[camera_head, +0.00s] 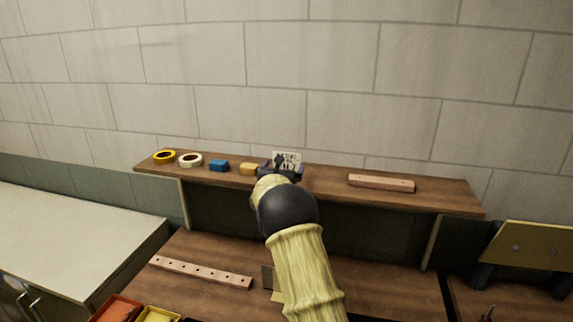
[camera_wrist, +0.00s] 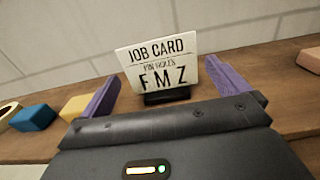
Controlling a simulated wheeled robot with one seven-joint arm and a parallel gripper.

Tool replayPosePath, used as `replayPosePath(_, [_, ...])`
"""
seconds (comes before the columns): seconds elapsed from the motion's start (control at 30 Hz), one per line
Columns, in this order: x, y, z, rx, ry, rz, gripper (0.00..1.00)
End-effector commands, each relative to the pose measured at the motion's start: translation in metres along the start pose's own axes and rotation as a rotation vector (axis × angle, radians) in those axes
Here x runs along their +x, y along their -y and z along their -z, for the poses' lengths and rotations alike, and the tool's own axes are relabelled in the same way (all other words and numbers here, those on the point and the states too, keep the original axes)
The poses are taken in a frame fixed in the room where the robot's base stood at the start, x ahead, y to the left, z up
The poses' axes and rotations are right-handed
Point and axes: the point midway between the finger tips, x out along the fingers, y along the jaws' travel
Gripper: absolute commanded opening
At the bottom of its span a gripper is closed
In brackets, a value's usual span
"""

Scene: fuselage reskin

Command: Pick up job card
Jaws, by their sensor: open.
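The job card (camera_wrist: 160,62) is a white card with black print reading "JOB CARD", "PIN HOLES" and "F M Z". It stands upright, leaning slightly, in a small black holder (camera_wrist: 167,96) on the wooden shelf. In the head view the card (camera_head: 288,158) shows just behind my gripper (camera_head: 281,166), which hides its lower part. In the wrist view my gripper (camera_wrist: 165,92) is open, with one purple finger to the left of the card and one to the right. The fingers do not appear to touch the card.
On the shelf (camera_head: 325,185) stand a yellow tape roll (camera_head: 164,156), a white roll (camera_head: 190,160), a blue block (camera_head: 219,165), a yellow block (camera_head: 249,168) and a pinkish bar (camera_head: 381,183). A wall (camera_head: 310,115) rises close behind. A drilled strip (camera_head: 200,272) lies on the bench below.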

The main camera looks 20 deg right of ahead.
Motion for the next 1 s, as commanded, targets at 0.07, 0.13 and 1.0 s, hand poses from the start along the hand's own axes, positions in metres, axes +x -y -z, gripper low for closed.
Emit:
replayPosePath(0.07, [0.007,-0.001,-0.004,-0.003,-0.001,0.000,1.00])
replayPosePath(0.13, [0.016,-0.001,-0.003,-0.002,-0.001,0.000,1.00])
replayPosePath(1.0, [0.027,0.000,0.000,0.000,0.000,0.000,0.69])
